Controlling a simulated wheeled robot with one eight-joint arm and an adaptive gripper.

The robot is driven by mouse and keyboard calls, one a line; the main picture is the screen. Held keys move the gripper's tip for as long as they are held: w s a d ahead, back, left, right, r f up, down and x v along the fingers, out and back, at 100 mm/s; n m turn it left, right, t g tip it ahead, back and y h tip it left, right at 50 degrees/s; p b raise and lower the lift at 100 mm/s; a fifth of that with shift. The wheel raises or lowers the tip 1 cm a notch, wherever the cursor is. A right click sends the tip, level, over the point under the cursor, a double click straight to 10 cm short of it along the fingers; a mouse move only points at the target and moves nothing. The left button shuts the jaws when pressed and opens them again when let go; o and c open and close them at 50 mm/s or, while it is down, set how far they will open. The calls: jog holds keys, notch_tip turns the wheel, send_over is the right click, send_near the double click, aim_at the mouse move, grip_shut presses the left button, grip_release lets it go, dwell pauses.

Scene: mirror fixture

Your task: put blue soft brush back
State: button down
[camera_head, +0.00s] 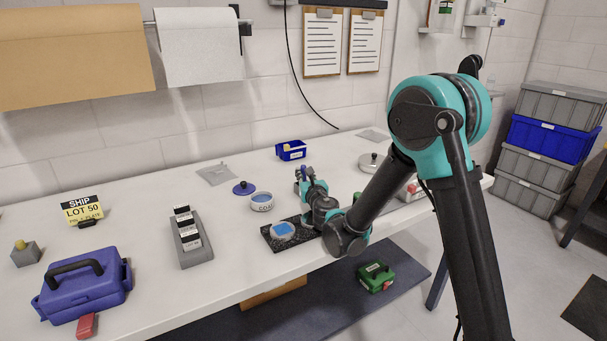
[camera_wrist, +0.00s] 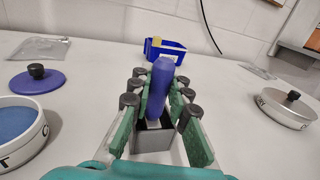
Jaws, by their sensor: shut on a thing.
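The blue brush (camera_wrist: 158,88) stands nearly upright between the fingers of my gripper (camera_wrist: 158,100), its thick blue handle up. My gripper is shut on it, with a green finger on each side. The brush's lower end is at a small grey square holder (camera_wrist: 153,140); the bristles are hidden, and I cannot tell how deep it sits. In the head view my gripper (camera_head: 304,181) is over the table behind the dark mat, and my arm hides part of that area.
A blue bin (camera_head: 291,151) stands behind the gripper. A round white dish (camera_head: 262,202) and a blue knobbed lid (camera_head: 244,188) are to the left. A black speckled mat (camera_head: 270,241) is in front. A silver lidded tin (camera_wrist: 286,107) is to the right.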

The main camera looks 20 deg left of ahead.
jog(key=c, duration=1.4)
grip_release()
jog(key=shift+f, duration=0.1)
jog(key=shift+c, duration=0.2)
jog(key=shift+s+d, duration=0.2)
jog(key=shift+s, duration=0.05)
jog(key=v, duration=1.1)
jog(key=shift+s+d, duration=0.1)
jog(key=shift+d, duration=0.1)
